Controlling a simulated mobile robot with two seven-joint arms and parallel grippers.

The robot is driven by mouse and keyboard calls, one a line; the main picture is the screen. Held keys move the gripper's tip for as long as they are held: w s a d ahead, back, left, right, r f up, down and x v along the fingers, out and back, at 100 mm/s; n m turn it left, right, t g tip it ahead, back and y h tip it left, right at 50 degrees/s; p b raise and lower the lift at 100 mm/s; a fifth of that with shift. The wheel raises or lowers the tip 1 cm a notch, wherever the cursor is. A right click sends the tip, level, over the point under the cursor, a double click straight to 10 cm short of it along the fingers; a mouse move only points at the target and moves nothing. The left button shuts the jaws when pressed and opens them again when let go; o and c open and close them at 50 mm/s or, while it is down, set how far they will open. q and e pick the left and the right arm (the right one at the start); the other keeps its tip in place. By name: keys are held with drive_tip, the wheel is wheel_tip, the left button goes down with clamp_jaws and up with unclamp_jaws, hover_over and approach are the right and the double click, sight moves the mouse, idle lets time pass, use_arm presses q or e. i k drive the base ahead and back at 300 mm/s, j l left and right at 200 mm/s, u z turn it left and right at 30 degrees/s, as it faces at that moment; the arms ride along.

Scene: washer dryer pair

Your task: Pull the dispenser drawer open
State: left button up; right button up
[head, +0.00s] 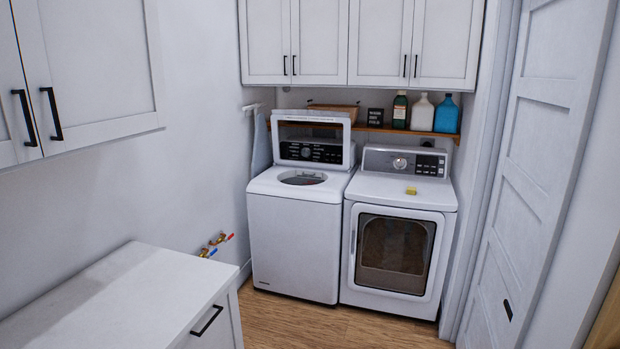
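A white top-load washer (292,245) stands against the back wall. Its lid (342,135) is raised upright, and the dark round tub opening (302,178) shows in its top. The washer's dark control panel (310,151) shows through the raised lid's window. I cannot make out a dispenser drawer on it at this distance. A white dryer (400,197) stands close on its right, with its dark-windowed front door (395,253) shut. Neither of my grippers is in view.
A wooden shelf (376,129) behind holds bottles, including a blue one (447,114). A white counter (125,295) fills the lower left. A white door (530,170) stands at right. Some wooden floor (345,328) before the machines is clear.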

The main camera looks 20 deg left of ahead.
sight(300, 173)
drive_tip(key=i+j+u, duration=0.1)
drive_tip(key=i+u, duration=0.15)
drive_tip(key=i, duration=0.4)
drive_tip(key=i+u, duration=0.15)
drive_tip(key=i, duration=1.45)
drive_tip(key=i+l+u, duration=0.1)
drive_tip(key=i+u, duration=0.15)
drive_tip(key=i, duration=0.2)
drive_tip(key=i+l+u, duration=0.2)
drive_tip(key=i, duration=0.3)
drive_tip(key=i+l+u, duration=0.25)
drive_tip(key=i, duration=0.2)
drive_tip(key=i+l+u, duration=0.15)
drive_tip(key=u, duration=0.2)
drive_tip(key=i+l+u, duration=0.65)
drive_tip(key=k+j, duration=0.1)
